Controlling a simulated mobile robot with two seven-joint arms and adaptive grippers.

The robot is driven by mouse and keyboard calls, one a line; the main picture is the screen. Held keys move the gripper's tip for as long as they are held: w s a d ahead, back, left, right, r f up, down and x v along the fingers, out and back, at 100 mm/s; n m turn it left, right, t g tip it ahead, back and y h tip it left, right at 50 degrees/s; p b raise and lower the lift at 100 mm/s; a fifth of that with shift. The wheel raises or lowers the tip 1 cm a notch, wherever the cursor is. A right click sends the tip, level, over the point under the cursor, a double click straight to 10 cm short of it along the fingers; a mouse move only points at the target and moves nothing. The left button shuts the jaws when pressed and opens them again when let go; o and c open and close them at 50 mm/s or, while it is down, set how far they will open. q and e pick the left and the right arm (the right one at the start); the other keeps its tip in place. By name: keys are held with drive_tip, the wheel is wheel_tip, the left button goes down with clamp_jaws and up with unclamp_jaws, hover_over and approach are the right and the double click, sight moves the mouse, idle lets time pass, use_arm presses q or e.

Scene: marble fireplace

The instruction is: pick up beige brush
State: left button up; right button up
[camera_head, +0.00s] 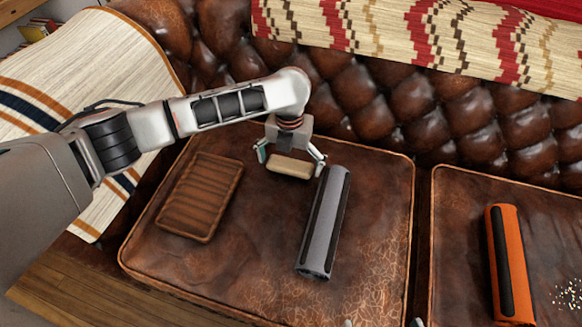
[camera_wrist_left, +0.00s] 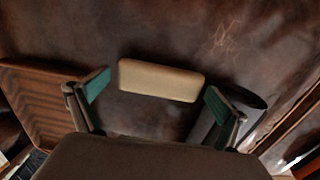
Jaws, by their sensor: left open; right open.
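The beige brush (camera_head: 290,167) is a small rounded block on the brown leather seat cushion. My left gripper (camera_head: 291,158) is open above it, with one finger toward each end of the brush. In the left wrist view, the brush (camera_wrist_left: 161,80) lies between and slightly beyond the open green-padded fingertips (camera_wrist_left: 158,87), with gaps at both ends. Nothing is held. Only what look like the fingertips of my right gripper (camera_head: 382,322) show, apart, at the bottom edge of the head view.
A brown ribbed wooden tray (camera_head: 202,196) lies left of the brush. A grey cylindrical speaker (camera_head: 325,225) lies close on the right. An orange speaker (camera_head: 508,265) is on the right cushion. The tufted backrest (camera_head: 350,95) rises behind.

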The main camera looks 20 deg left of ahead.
sight(290, 162)
use_arm(q)
drive_tip(key=shift+r, duration=0.25)
drive_tip(key=c, duration=1.1)
use_arm(e)
drive_tip(key=shift+r, duration=0.15)
use_arm(q)
drive_tip(key=shift+o, duration=0.2)
drive_tip(key=r, duration=0.1)
drive_tip(key=r+p, duration=0.1)
drive_tip(key=r, duration=0.1)
drive_tip(key=r+p, duration=0.1)
drive_tip(key=r, duration=0.1)
drive_tip(key=shift+w, duration=0.3)
wheel_tip(290, 162, up, 15)
drive_tip(key=p, duration=0.5)
drive_tip(key=shift+s, duration=0.25)
use_arm(e)
drive_tip(key=s+d+f+n+g+h, duration=0.1)
drive_tip(key=d+f+n+h, duration=0.1)
drive_tip(key=d, duration=0.5)
drive_tip(key=shift+s+f+n, duration=0.35)
drive_tip(key=shift+f+n, duration=0.15)
